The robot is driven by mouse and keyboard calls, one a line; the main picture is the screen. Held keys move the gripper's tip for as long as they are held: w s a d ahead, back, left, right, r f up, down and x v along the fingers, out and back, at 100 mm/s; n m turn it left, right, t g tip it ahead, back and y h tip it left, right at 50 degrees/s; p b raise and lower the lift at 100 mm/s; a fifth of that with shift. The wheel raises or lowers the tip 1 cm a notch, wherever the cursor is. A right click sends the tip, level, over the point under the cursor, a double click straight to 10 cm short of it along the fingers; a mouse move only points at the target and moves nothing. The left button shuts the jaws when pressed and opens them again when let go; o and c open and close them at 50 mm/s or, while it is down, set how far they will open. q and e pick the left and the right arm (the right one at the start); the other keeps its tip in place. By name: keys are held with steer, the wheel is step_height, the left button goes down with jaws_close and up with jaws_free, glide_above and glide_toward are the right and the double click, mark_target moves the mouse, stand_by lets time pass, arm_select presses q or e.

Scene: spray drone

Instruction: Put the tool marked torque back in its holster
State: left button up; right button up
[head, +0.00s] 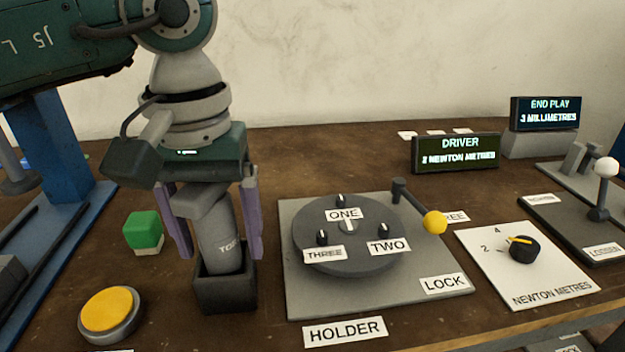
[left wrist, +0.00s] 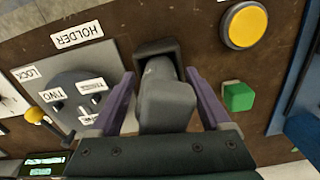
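The rest of the lettering is hidden. The tool also shows in the left wrist view (left wrist: 165,105), with its end in the holster mouth (left wrist: 157,47). My left gripper (head: 218,252) is above the holster, with its purple fingers on either side of the tool. In the left wrist view (left wrist: 163,85) gaps show between the fingers and the tool, so it is open. My right gripper is not in view.
A round dial on the holder plate (head: 300,275) is just right of the holster. A green block (head: 143,232) and a yellow button (head: 109,309) are to the left. A yellow-knobbed lever (head: 434,222), a newton metres knob (head: 523,249) and a driver display (head: 456,153) are further right.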

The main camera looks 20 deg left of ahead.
arm_select(q)
steer(key=shift+r, duration=0.5)
step_height(320, 180, up, 11)
steer(key=shift+r, duration=0.15)
steer(key=shift+d, duration=0.15)
